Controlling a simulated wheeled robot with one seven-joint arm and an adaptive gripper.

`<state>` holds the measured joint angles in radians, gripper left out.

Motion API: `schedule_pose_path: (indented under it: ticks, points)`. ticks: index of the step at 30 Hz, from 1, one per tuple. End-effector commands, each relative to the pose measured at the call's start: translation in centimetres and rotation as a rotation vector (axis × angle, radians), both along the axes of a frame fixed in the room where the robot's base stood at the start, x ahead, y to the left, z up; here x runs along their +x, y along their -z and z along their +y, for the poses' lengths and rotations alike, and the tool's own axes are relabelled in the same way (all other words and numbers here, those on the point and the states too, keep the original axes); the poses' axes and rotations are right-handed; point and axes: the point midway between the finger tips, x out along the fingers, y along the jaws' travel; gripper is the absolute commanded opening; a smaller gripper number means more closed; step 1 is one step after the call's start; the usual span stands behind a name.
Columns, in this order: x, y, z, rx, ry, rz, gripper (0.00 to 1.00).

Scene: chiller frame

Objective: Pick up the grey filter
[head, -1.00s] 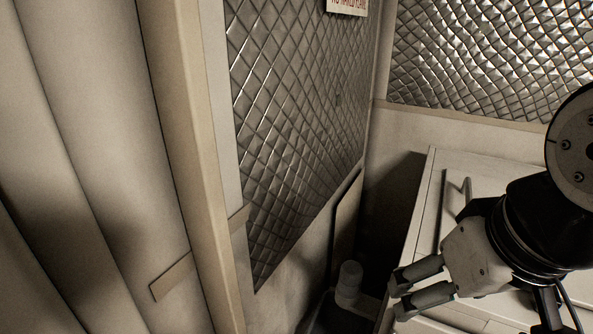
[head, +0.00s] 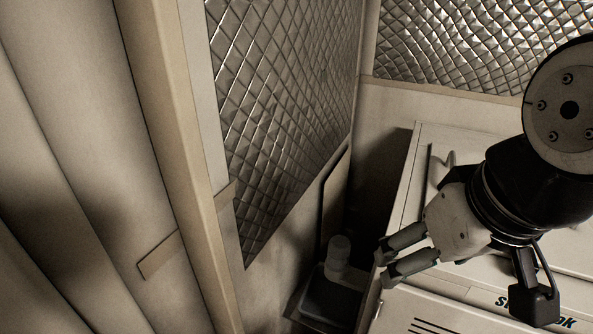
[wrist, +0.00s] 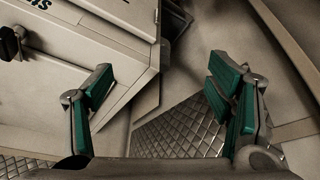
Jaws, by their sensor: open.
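I cannot pick out a grey filter with certainty in either view. A pale, short cylinder (head: 338,257) stands upright on a dark grey box (head: 330,301) low in the corner, left of the white cabinet; it may or may not be the filter. My gripper (head: 387,263) is open and empty beside the cabinet's left edge, to the right of the cylinder and apart from it. In the wrist view, the gripper's (wrist: 163,78) green-padded fingers are spread wide with nothing between them.
The white cabinet (head: 405,295), with vents and dark lettering, fills the lower right. A quilted metal wall panel (head: 285,110) and a beige post (head: 165,130) stand on the left. The gap between wall and cabinet is narrow and dark.

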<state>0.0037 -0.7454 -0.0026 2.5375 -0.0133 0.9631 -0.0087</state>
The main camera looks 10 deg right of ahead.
Motion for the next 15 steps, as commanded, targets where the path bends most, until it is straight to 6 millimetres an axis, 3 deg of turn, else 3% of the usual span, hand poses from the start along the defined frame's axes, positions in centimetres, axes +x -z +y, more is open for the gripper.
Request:
schedule_pose_path:
  ticks: [5, 15]
  points:
    - [1.9, -0.4, -0.5, -0.098, -0.102, 0.047, 0.74]
    - [10.6, 0.7, -1.6, -0.395, -0.608, 0.24, 0.74]
